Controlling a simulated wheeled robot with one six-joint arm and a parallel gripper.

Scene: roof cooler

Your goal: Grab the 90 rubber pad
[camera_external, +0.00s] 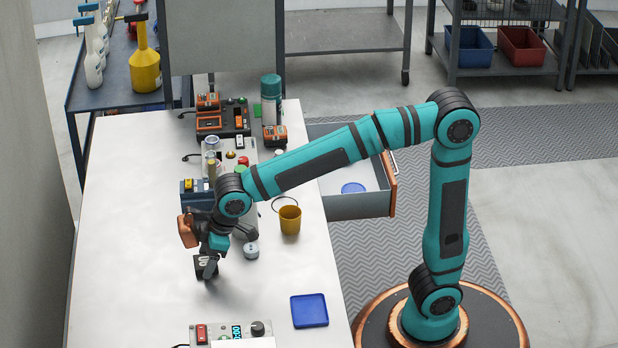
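My gripper (208,268) points down just above or at the white table, left of its middle. A small dark block with white marks (201,263) shows at the fingers. I cannot tell whether it is the 90 rubber pad or part of my gripper, nor read the marks. The fingers are too small and dark to show whether they are open or shut. No other thing in view can be made out as the 90 rubber pad.
A grey round piece (251,250) and a yellow bucket (290,220) stand right of my gripper. A blue square tray (309,311) and a control box (232,333) are at the front. Tools and bottles crowd the back. An open drawer (360,207) juts out right. The table's left side is clear.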

